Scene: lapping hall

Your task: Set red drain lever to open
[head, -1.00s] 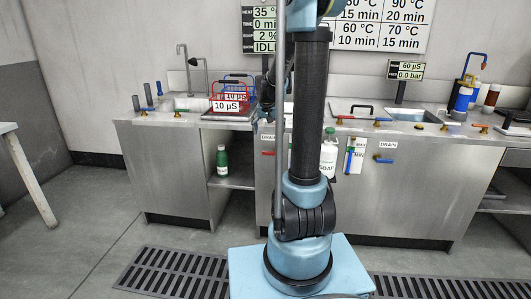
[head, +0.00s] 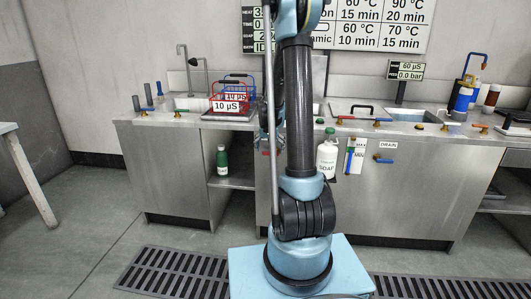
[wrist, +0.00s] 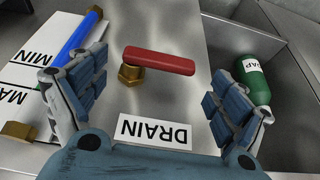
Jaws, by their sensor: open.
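The red drain lever (wrist: 160,61) shows in the wrist view, on a brass fitting (wrist: 130,74) on the steel cabinet front. Its handle runs sideways from the fitting toward the right, about parallel to the DRAIN label (wrist: 153,131), which appears upside down. My gripper (wrist: 155,82) is open and empty, with one finger to the left of the lever and one to the right. I see no contact with the lever.
A green bottle (wrist: 241,75) stands in the open shelf on the right. In the head view a white soap bottle (head: 327,158) hangs near my arm, and a blue drain lever (head: 384,160) is further right.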

